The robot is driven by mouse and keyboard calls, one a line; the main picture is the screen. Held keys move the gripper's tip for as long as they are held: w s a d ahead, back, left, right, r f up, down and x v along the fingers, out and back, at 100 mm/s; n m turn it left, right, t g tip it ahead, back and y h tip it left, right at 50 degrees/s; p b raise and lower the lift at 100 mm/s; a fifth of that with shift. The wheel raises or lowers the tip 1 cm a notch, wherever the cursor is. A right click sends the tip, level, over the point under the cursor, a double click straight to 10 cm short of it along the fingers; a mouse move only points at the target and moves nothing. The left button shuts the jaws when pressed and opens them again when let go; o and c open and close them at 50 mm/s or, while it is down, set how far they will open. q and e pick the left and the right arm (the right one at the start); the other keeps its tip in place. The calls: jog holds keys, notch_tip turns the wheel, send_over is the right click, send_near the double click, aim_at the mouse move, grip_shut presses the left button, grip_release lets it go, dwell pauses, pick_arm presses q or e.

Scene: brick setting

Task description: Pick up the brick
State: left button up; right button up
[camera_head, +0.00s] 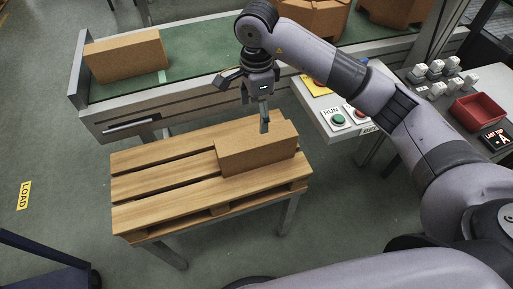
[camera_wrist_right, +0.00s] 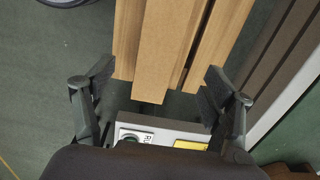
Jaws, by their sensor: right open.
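A brown brick (camera_head: 258,153) lies lengthwise on the right end of a wooden pallet (camera_head: 150,213). My right gripper (camera_head: 244,101) is open above the brick, its fingers spread and pointing down. In the right wrist view the same brick (camera_wrist_right: 166,50) shows beyond the open fingers (camera_wrist_right: 158,85), with its near end roughly between them and pallet planks (camera_wrist_right: 226,30) beside it. Nothing is held. Whether a fingertip touches the brick is hard to tell in the head view. Another similar brick (camera_head: 125,56) sits on the green conveyor (camera_head: 200,60). My left gripper is not in view.
A button panel (camera_head: 340,112) marked RUN stands just right of the pallet. A red tray (camera_head: 478,109) and several small grey-white pieces (camera_head: 437,72) are on a table at the right. More brown blocks (camera_head: 312,16) sit at the back. The pallet's left part is bare.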

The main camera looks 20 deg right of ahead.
aim_at(257, 137)
notch_tip(257, 137, down, 12)
jog(key=shift+r+p, duration=0.15)
jog(key=shift+p, duration=0.65)
jog(key=shift+f+p, duration=0.6)
jog(key=shift+f, duration=2.15)
jog(key=c, duration=1.8)
jog(key=shift+w+r, duration=0.1)
jog(key=shift+r, duration=0.1)
